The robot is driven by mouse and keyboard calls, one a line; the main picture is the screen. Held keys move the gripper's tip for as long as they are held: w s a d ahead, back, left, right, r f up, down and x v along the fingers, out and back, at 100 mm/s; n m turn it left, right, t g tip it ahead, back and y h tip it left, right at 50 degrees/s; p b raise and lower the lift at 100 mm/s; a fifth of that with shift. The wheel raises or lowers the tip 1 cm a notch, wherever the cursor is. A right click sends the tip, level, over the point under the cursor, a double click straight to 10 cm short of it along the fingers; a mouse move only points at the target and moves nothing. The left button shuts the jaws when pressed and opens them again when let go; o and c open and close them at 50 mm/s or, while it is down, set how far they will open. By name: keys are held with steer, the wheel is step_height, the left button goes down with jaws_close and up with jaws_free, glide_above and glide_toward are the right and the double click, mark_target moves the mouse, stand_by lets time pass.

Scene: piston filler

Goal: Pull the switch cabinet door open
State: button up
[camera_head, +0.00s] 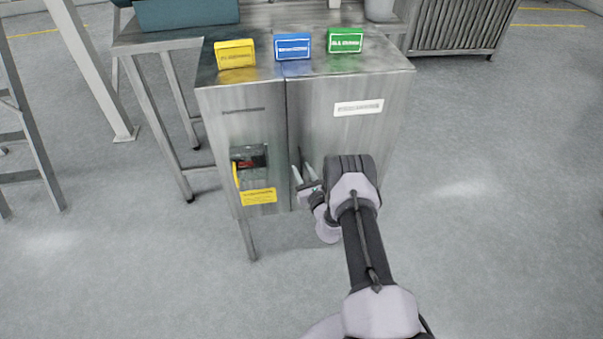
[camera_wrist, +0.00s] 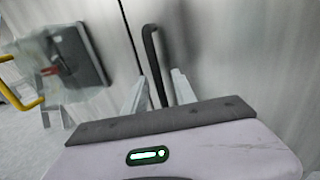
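The steel switch cabinet (camera_head: 345,90) stands in the middle of the head view, with a vertical seam down its front. The door (camera_head: 345,135) right of the seam looks shut and bears a white label. A black bar handle (camera_wrist: 151,50) stands upright on it beside the seam in the wrist view. My gripper (camera_head: 304,175) is in front of the door near the seam. In the wrist view my gripper (camera_wrist: 159,76) has its fingers apart, one on each side of the handle's lower part, with gaps visible. My arm hides the door's lower right part.
A switch box with a yellow lever (camera_head: 236,175) sits left of the seam; it also shows in the wrist view (camera_wrist: 78,55). Yellow, blue (camera_head: 293,46) and green boxes stand on the cabinet top. A table and ladder are at left. Floor at right (camera_head: 500,200) is clear.

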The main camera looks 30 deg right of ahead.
steer(key=shift+w, duration=0.3)
steer(key=shift+r, duration=0.1)
steer(key=shift+c, duration=0.2)
jaws_close()
steer(key=shift+s, duration=0.1)
stand_by(0.9)
